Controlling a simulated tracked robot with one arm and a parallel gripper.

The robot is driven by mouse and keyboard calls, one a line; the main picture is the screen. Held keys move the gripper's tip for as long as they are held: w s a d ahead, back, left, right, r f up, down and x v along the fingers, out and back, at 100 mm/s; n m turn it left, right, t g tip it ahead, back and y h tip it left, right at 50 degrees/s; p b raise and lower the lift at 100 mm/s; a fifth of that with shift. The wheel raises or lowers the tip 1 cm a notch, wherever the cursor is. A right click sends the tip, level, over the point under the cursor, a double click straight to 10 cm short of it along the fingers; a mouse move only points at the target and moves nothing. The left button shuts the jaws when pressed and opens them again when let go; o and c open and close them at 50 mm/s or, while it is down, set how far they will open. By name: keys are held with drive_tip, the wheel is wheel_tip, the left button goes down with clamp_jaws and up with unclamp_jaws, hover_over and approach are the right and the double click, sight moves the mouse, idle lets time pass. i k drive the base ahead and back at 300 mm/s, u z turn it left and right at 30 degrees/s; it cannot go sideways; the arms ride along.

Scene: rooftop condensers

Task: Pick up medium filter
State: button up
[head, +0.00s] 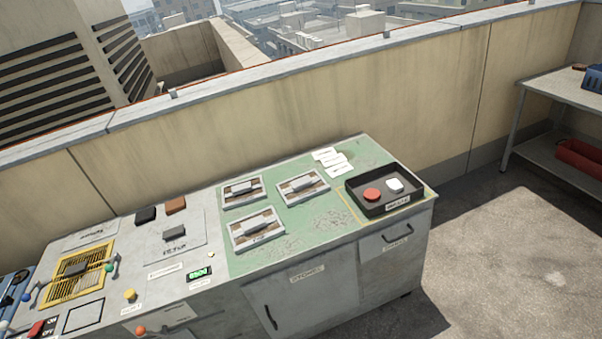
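Three framed filters with grey handles lie flat on the green top of a cabinet in the head view. One is at the back left (242,187), one at the right (303,184) and one in front (257,224). The front one looks largest, but it is also nearer, and the labels are too small to read. I cannot tell which is the medium filter. No gripper shows in the view, and nothing is seen held.
A black tray (372,209) holds a red round piece (372,194) and a white piece (394,186). White cards (332,161) lie behind it. A grey panel with a yellow grille (75,280) is at the left. A metal shelf (560,92) stands far right. The floor between is clear.

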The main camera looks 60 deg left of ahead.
sight(300, 188)
drive_tip(key=u, duration=0.5)
drive_tip(key=i, duration=1.15)
drive_tip(key=u, duration=1.2)
drive_tip(key=i, duration=0.8)
drive_tip(key=u, duration=0.45)
drive_tip(key=k, duration=0.85)
drive_tip(key=u, duration=0.25)
drive_tip(key=i, duration=0.85)
drive_tip(key=z, duration=0.15)
